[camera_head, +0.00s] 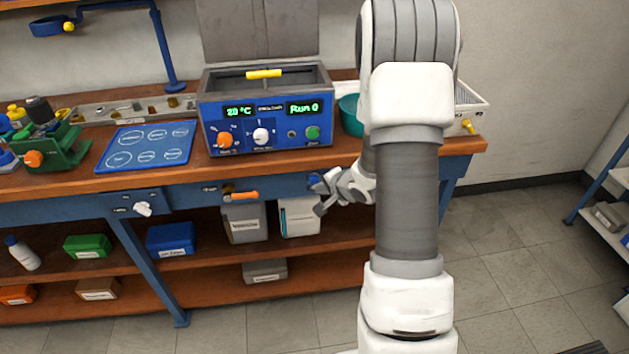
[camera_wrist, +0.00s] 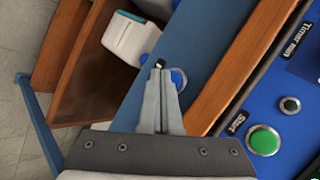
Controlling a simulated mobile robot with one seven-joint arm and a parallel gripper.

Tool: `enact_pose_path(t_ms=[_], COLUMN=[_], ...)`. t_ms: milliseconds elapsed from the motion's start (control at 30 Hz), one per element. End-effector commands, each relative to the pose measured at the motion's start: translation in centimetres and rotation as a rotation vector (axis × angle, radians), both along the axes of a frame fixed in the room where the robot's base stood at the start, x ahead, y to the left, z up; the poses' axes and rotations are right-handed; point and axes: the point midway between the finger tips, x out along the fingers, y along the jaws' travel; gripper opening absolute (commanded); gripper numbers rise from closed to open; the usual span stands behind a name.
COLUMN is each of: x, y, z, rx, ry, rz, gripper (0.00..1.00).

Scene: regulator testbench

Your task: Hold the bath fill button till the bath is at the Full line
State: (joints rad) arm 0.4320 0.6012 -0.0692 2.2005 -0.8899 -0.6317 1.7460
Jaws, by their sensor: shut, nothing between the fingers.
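The blue bath (camera_head: 270,150) stands on the bench, with its front displays reading about "20 °C" and "Run 0". Its inside shows only as a thin strip, and I cannot make out the water level or a Full line. A round blue button (camera_wrist: 178,79) with a pale ring sits on the bench's blue front rail, partly hidden behind my fingers. My gripper (camera_wrist: 160,66) is shut and empty, with its fingertips beside or over this button. I cannot tell whether they touch it. In the head view, my gripper (camera_head: 318,190) is at the rail below the bath.
A green Start button (camera_wrist: 264,140) and a small dark knob (camera_wrist: 290,105) are on the bath panel. An orange-handled valve (camera_head: 240,196) and a white knob (camera_head: 143,209) stick out from the rail. White and grey containers (camera_head: 300,216) stand on the shelf below.

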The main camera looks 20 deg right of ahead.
Motion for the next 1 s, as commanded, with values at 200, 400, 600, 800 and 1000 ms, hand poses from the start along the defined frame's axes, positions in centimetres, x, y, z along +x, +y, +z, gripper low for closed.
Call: enact_pose_path(t_ms=[200, 400, 600, 800, 1000], x=[0.4, 0.8, 0.8, 0.9, 1.1], y=[-0.2, -0.3, -0.3, -0.3, -0.3], z=[0.2, 0.0, 0.0, 0.0, 0.0], rx=[0.0, 0.0, 0.0, 0.0, 0.0], ry=[0.001, 0.0, 0.0, 0.0, 0.001], rz=[-0.001, 0.0, 0.0, 0.0, 0.0], gripper=[0.0, 0.0, 0.0, 0.0, 0.0])
